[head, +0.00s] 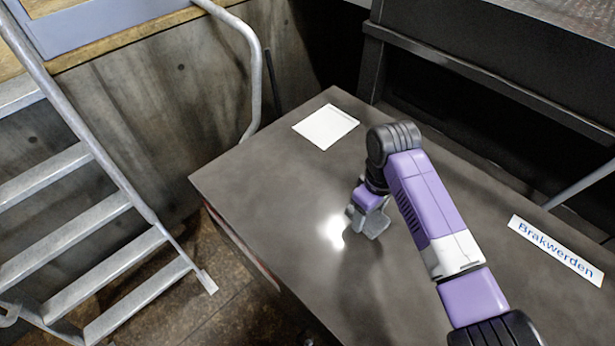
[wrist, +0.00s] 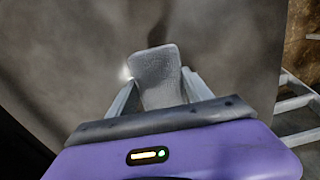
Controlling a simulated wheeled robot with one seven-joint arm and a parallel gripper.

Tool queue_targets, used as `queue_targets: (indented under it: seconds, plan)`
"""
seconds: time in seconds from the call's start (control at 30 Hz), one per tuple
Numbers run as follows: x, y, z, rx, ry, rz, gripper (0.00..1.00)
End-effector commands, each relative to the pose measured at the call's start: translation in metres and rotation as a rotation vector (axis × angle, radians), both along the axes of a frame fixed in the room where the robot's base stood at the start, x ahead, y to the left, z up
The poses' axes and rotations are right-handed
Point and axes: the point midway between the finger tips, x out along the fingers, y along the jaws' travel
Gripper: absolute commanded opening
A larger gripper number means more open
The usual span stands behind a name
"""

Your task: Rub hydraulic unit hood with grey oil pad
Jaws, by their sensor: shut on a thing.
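The hydraulic unit hood (head: 270,165) is a dark grey, flat-topped surface in the middle of the head view. It fills much of the wrist view as a grey plane (wrist: 220,50). My gripper (head: 362,219) is over the middle of the hood. In the wrist view my gripper (wrist: 155,95) is shut on the grey oil pad (wrist: 156,70), a textured pad with rounded corners held between the two fingers. The pad also shows below the gripper in the head view (head: 376,223), at or just above the hood. I cannot tell whether it touches the surface.
A white square sheet (head: 325,126) lies near the hood's far corner. Metal stairs with a handrail (head: 110,185) stand on the left. A dark machine frame (head: 480,70) is behind. The hood's left part is clear.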

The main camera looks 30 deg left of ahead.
Motion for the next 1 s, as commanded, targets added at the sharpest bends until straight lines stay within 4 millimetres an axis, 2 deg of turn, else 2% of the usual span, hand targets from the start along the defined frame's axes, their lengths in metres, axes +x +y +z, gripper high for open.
queue_targets:
  seconds: [0.2, 0.4, 1.0]
  plan:
    - [0.007, 0.002, 0.021, 0.001, -0.002, -0.001, 0.14]
    - [0.010, 0.003, 0.033, 0.001, 0.000, -0.003, 0.14]
    - [0.012, -0.002, 0.033, 0.001, 0.000, -0.020, 0.14]
